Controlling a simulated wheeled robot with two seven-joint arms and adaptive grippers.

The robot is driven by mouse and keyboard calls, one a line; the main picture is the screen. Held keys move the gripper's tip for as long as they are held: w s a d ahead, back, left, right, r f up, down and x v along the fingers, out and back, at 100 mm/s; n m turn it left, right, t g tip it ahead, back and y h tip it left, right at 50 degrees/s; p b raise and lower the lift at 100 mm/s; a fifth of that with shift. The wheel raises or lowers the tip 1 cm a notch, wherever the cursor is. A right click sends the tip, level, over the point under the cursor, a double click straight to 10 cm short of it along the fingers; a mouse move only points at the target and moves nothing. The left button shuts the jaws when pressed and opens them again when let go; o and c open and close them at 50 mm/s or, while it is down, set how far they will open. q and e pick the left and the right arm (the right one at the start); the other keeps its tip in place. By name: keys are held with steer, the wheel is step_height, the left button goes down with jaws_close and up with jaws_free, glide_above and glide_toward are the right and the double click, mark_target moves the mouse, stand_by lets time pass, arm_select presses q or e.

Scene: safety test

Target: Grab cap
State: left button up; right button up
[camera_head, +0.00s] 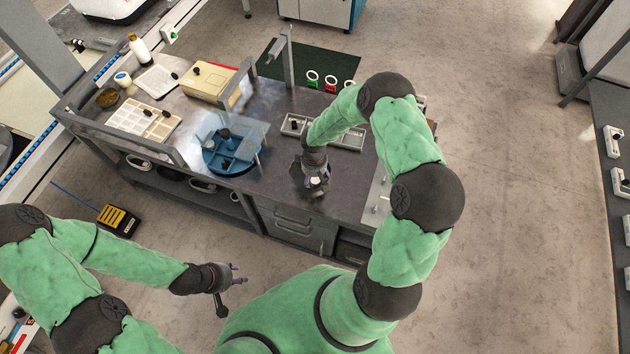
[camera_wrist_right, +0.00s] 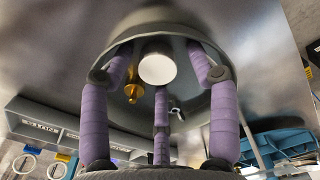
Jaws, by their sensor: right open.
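My right gripper (camera_head: 317,188) is over the front part of the metal bench. In the right wrist view its purple fingers (camera_wrist_right: 158,75) are spread apart around a large grey dome-shaped thing with a rim. A round white disc (camera_wrist_right: 157,69) shows at the dome's middle, between the fingers. I cannot tell whether the dome or the disc is the cap, or whether any finger touches it. In the head view a small pale patch shows at the right gripper, mostly hidden. My left gripper (camera_head: 232,280) is off the bench, over the floor, with its fingers apart and empty.
The bench (camera_head: 262,105) holds a blue round rack (camera_head: 228,150) left of my right gripper and a grey compartment tray (camera_head: 350,138) behind it. A beige box (camera_head: 209,82), a white divided tray (camera_head: 130,115) and a white bottle (camera_head: 138,47) stand further left. A brass piece (camera_wrist_right: 132,92) shows beside the fingers.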

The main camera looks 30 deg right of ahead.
steer(key=shift+r, duration=0.15)
steer(key=c, duration=0.9)
steer(key=shift+o, duration=0.2)
steer(key=shift+r, duration=0.1)
